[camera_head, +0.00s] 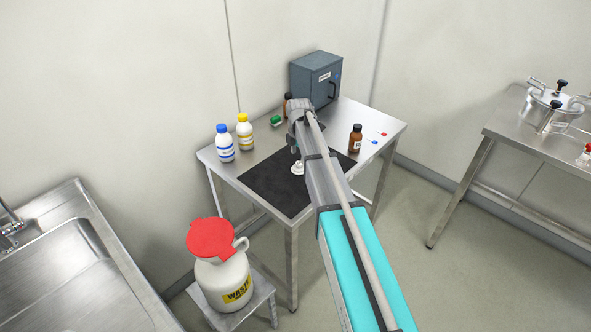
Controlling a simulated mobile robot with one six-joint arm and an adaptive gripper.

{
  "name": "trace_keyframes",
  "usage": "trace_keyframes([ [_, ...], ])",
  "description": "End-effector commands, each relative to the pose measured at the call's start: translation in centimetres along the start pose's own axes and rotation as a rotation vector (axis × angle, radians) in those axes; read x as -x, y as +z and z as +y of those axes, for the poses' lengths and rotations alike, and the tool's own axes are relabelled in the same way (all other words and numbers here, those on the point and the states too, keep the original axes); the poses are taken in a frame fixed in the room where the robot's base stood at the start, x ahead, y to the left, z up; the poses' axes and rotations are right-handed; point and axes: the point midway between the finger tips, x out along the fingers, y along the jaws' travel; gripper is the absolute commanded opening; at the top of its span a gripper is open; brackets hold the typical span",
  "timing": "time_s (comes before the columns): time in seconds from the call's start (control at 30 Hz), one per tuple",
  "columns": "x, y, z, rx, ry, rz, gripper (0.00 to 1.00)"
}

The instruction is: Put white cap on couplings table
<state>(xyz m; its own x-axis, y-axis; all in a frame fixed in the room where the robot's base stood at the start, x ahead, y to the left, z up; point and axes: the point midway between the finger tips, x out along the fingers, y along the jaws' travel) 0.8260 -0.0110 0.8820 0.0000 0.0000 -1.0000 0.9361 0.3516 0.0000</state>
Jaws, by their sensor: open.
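A small white cap-like piece (297,168) sits on the black mat (262,184) of the steel table (228,172) in the middle. My gripper (295,148) is above and just behind it, pointing down, open and seemingly empty. My arm hides part of the mat and table. No label marks a couplings table. A second steel table (505,128) at the right bears a steel vessel (545,108) with black knobs, and a small red and white item (586,156) at the picture's edge.
On the middle table stand a blue-capped bottle (225,145), a yellow-capped bottle (244,132), a brown bottle (355,140) and a grey cabinet (312,78). A waste jug (222,272) stands in front on a stool. A sink (75,275) is at left. Floor between the tables is clear.

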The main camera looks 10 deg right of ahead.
Motion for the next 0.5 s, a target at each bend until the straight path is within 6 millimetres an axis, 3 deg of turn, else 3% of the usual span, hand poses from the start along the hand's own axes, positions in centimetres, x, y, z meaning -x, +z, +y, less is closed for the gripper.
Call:
trace_keyframes([
  [0.5, -4.0, 0.1, 0.2, 0.0, 0.0, 0.0, 0.77],
])
